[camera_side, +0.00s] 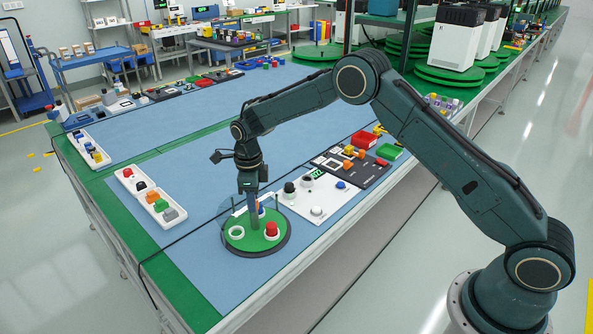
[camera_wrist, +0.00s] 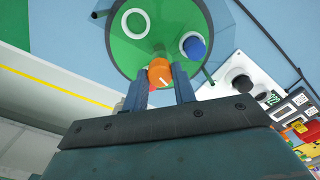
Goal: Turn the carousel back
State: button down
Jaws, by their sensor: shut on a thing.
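The carousel is a green disc on a dark round base (camera_side: 240,247) near the table's front; the disc also shows in the wrist view (camera_wrist: 160,20). My gripper (camera_side: 254,226) points down over its middle. In the wrist view my gripper's fingers (camera_wrist: 160,80) are closed around an orange knob (camera_wrist: 159,72) with a white line. A white ring (camera_side: 236,232) lies on the disc, also in the wrist view (camera_wrist: 135,10). A red piece (camera_side: 271,229) stands on the right side of the disc. A blue piece (camera_wrist: 193,46) shows in the wrist view. A clear panel stands by the disc.
A white control box (camera_side: 316,210) with dark knobs stands close to the right of the carousel. Behind it is a dark panel (camera_side: 349,166) with coloured parts. The blue mat (camera_side: 195,262) is clear left of the carousel.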

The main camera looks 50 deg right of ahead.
jog(key=shift+d+m, duration=0.1)
jog(key=shift+m, duration=1)
jog(key=c, duration=1.1)
grip_release()
jog(key=shift+r, duration=0.1)
jog(key=shift+r, duration=6.85)
jog(key=shift+s, duration=0.1)
